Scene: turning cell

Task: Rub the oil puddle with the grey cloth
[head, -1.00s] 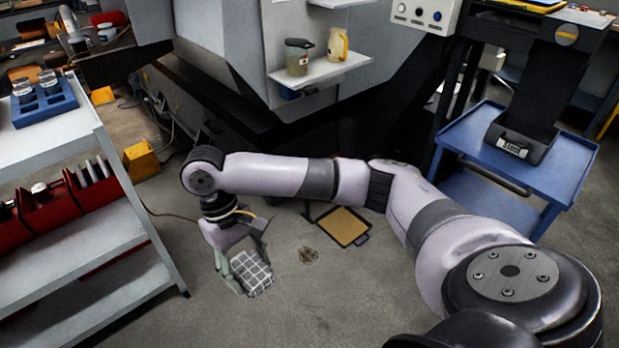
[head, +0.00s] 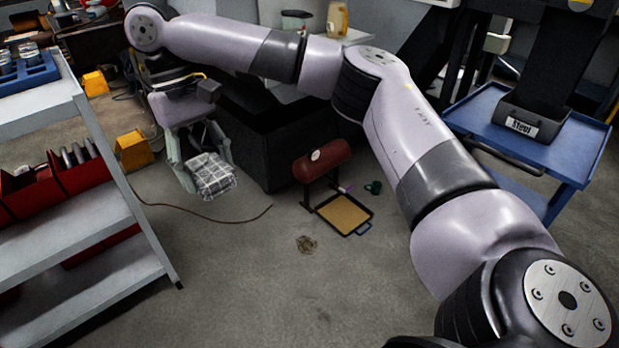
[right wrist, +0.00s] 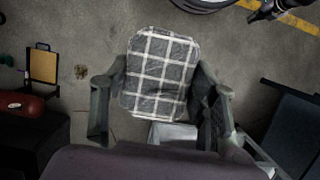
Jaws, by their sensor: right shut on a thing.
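The grey cloth (head: 209,175) has a white check and is bunched into a pad; it also fills the middle of the right wrist view (right wrist: 158,75). My right gripper (head: 203,168) is shut on it and holds it up above the floor. The oil puddle (head: 306,244) is a small brown patch on the concrete floor, right of and below the cloth in the head view. It also shows at the left of the right wrist view (right wrist: 81,71). The gripper and cloth are clear of it. My left gripper is not in view.
A tan-filled tray (head: 343,214) lies under a red tank (head: 321,160) beside the puddle. A grey shelf cart (head: 110,215) stands at left, a blue cart (head: 560,150) at right. A thin cable (head: 215,220) crosses the floor. The floor in front is clear.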

